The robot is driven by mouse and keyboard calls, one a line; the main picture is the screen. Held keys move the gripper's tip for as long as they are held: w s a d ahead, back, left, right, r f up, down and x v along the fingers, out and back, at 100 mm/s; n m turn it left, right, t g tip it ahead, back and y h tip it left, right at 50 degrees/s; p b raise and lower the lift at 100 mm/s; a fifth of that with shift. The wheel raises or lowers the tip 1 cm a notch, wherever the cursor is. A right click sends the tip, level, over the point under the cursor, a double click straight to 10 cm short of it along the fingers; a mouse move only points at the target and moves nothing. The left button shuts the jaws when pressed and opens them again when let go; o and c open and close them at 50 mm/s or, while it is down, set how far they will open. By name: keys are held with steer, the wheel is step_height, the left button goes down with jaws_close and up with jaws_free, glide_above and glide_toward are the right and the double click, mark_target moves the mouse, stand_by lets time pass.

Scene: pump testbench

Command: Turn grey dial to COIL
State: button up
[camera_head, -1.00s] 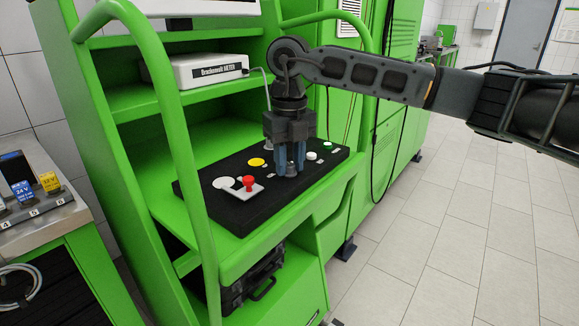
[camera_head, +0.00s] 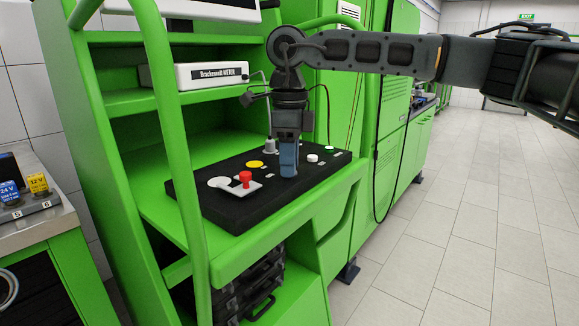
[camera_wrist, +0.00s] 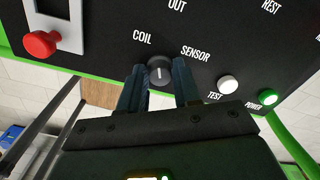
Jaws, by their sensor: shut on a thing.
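The grey dial (camera_wrist: 160,70) sits on the black panel (camera_wrist: 245,45) between the printed words COIL on its left and SENSOR on its right in the wrist view. Its short white mark points roughly up the picture, between the two words. My gripper (camera_wrist: 159,68) has a blue finger on each side of the dial and is shut on it. In the head view my gripper (camera_head: 288,172) points straight down at the panel, its fingers overlapping. They hide the dial there.
A red button (camera_head: 245,177), a yellow button (camera_head: 255,164), a white button (camera_head: 312,158) and a green button (camera_head: 329,150) stand on the panel. A grey upright piece (camera_head: 270,146) is close behind my fingers. A green rail (camera_head: 185,160) rises at the left.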

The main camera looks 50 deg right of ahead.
steer(key=shift+n+b, duration=0.4)
steer(key=shift+n, duration=1.2)
steer(key=o, duration=1)
steer(key=shift+o, duration=0.2)
step_height(320, 180, up, 8)
steer(key=shift+f, duration=0.1)
